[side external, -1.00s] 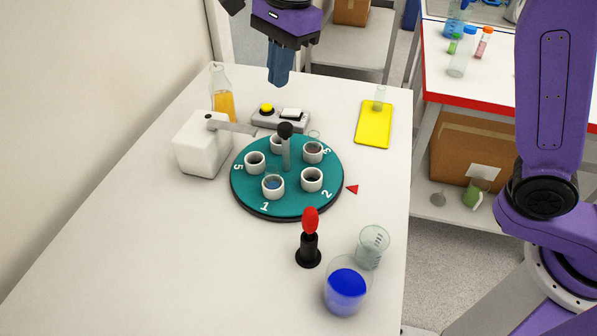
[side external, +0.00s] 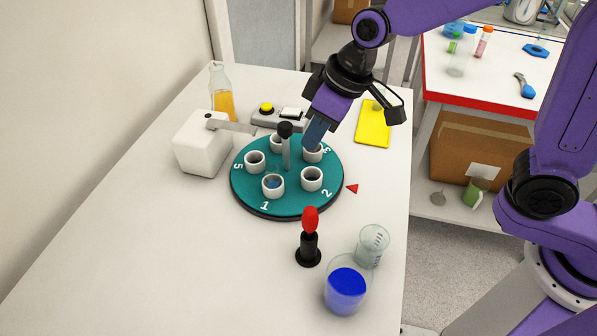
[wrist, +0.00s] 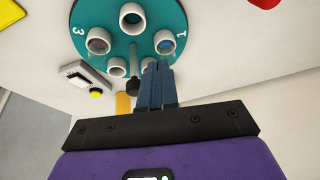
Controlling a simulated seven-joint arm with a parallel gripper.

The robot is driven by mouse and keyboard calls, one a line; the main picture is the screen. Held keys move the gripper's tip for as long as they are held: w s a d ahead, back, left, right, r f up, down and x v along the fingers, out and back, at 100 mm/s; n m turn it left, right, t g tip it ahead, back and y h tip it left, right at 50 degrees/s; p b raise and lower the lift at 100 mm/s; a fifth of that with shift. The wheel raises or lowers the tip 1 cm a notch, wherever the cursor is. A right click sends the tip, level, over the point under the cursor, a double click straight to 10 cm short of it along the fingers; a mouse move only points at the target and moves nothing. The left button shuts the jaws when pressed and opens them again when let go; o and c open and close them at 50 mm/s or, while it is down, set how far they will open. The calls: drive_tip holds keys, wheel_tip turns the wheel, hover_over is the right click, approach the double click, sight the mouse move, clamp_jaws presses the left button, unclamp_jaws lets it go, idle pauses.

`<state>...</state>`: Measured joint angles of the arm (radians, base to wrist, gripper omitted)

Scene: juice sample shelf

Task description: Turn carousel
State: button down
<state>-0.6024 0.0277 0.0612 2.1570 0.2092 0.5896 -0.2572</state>
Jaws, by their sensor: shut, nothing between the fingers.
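The teal carousel (side external: 250,190) lies on the table with white cup holders around its rim and the numbers 1, 2, 3 and 5 showing. A grey post with a black knob (side external: 285,130) stands at its middle; the knob also shows in the wrist view (wrist: 132,87). The holder by number 1 (side external: 273,188) has something blue inside. My gripper (side external: 314,138) is shut and empty. In the side view it overlaps the holder by 3 (side external: 313,156); contact cannot be told. In the wrist view its shut fingers (wrist: 157,66) point toward the carousel (wrist: 110,17), right of the knob.
A white box with a grey arm (side external: 203,145) stands left of the carousel, its arm reaching over the rim. A control box with a yellow button (side external: 266,108) and an orange-filled flask (side external: 222,100) stand behind. A red-topped black stand (side external: 309,245) and two beakers (side external: 346,288) are in front.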

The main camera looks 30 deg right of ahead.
sight(268, 169)
drive_tip(key=shift+w+a+f+n, duration=0.25)
drive_tip(key=shift+a+f+n, duration=0.15)
drive_tip(key=shift+f, duration=1.3)
drive_tip(key=shift+w+a+f+n, duration=0.25)
drive_tip(key=shift+a+f+n, duration=0.1)
drive_tip(key=shift+f, duration=1.35)
drive_tip(key=shift+w+a+f+n, duration=0.25)
drive_tip(key=shift+a+f+n, duration=0.15)
drive_tip(key=shift+f, duration=1.3)
drive_tip(key=shift+w+a, duration=0.3)
drive_tip(key=shift+a, duration=0.45)
drive_tip(key=shift+w+a, duration=0.3)
drive_tip(key=shift+a, duration=0.4)
drive_tip(key=shift+w+a, duration=1.05)
idle(0.4)
